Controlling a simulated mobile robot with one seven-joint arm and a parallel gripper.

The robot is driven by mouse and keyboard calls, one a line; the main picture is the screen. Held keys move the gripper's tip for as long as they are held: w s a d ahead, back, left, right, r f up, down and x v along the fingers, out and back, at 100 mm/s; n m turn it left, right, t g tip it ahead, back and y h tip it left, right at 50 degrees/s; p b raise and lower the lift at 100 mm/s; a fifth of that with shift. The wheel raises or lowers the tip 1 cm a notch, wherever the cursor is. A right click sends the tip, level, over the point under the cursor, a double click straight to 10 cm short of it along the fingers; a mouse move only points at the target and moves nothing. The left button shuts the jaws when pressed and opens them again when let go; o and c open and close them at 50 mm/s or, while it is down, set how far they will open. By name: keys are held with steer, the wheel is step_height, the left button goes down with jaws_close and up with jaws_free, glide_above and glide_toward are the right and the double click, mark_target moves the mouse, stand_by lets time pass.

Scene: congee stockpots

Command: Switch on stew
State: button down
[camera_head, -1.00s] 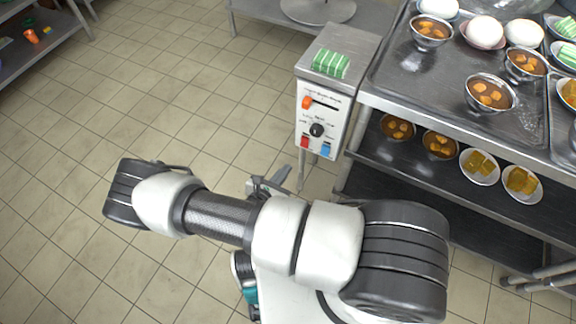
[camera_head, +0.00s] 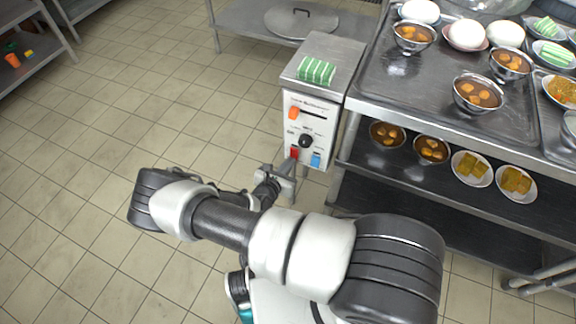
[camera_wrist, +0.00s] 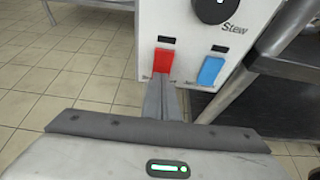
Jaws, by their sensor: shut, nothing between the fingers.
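The control box (camera_head: 310,122) is white and grey, with an orange slider (camera_head: 293,113), a black knob (camera_head: 306,141), a red switch (camera_head: 294,153) and a blue switch (camera_head: 316,159). In the wrist view the word "Stew" (camera_wrist: 231,28) is printed just below the knob (camera_wrist: 216,8). The red switch (camera_wrist: 163,60) is at the lower left and the blue switch (camera_wrist: 210,71) at the lower right. My gripper (camera_wrist: 161,82) is shut and empty. Its fingertips are at the lower edge of the red switch and hide part of its label; I cannot tell whether they touch.
A folded green-striped cloth (camera_head: 316,70) lies on the box. To the right, a steel table (camera_head: 440,121) carries bowls on a tray, with more bowls on its dark lower shelf (camera_head: 405,166). A low shelf with a lid (camera_head: 300,21) stands behind.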

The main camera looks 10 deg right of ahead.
steer(key=shift+w+d+f, duration=0.1)
steer(key=shift+w, duration=0.1)
steer(key=shift+p, duration=0.3)
steer(key=shift+r+p, duration=0.75)
steer(key=shift+r, duration=0.15)
